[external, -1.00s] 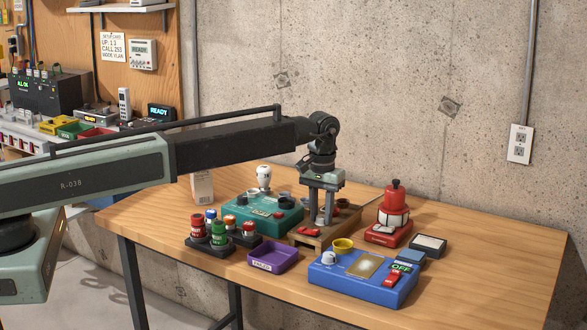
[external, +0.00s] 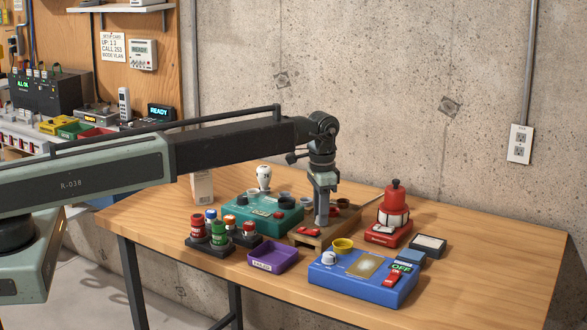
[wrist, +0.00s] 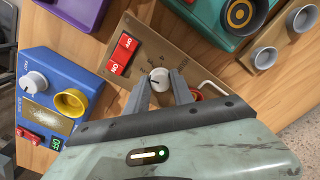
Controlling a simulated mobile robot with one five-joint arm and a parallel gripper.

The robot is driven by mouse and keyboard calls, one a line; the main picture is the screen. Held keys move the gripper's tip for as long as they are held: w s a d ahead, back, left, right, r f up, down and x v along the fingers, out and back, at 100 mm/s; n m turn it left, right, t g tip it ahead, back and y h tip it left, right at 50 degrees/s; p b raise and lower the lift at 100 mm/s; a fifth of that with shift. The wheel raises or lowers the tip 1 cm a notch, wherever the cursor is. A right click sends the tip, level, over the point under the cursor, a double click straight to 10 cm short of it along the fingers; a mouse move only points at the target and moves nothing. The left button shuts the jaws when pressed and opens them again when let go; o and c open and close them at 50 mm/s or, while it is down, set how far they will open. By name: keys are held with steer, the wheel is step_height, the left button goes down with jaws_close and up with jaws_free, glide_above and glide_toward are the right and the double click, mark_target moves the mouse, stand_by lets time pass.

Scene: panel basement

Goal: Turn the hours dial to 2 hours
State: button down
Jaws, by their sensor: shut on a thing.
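A small white dial (wrist: 159,80) with a dark pointer line sits on a brown wooden panel box (wrist: 145,45) in the wrist view. The line points roughly left in that view. My gripper (wrist: 160,83) is shut on the dial, one finger on each side. In the external view my gripper (external: 322,222) points straight down onto the brown box (external: 299,240), and its fingers hide the dial. A red double switch (wrist: 120,56) is on the same panel, close to the fingers.
A blue box (external: 345,287) with a white knob and yellow ring stands in front. A purple tray (external: 262,268) and a teal box (external: 245,217) are to the left. A red device (external: 391,233) stands close on the right. The table's right side is clear.

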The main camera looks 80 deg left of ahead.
steer(key=shift+m, duration=0.3)
stand_by(0.4)
steer(key=c, duration=1.1)
jaws_free()
step_height(320, 180, up, 8)
steer(key=p, duration=0.8)
steer(key=shift+f, duration=0.15)
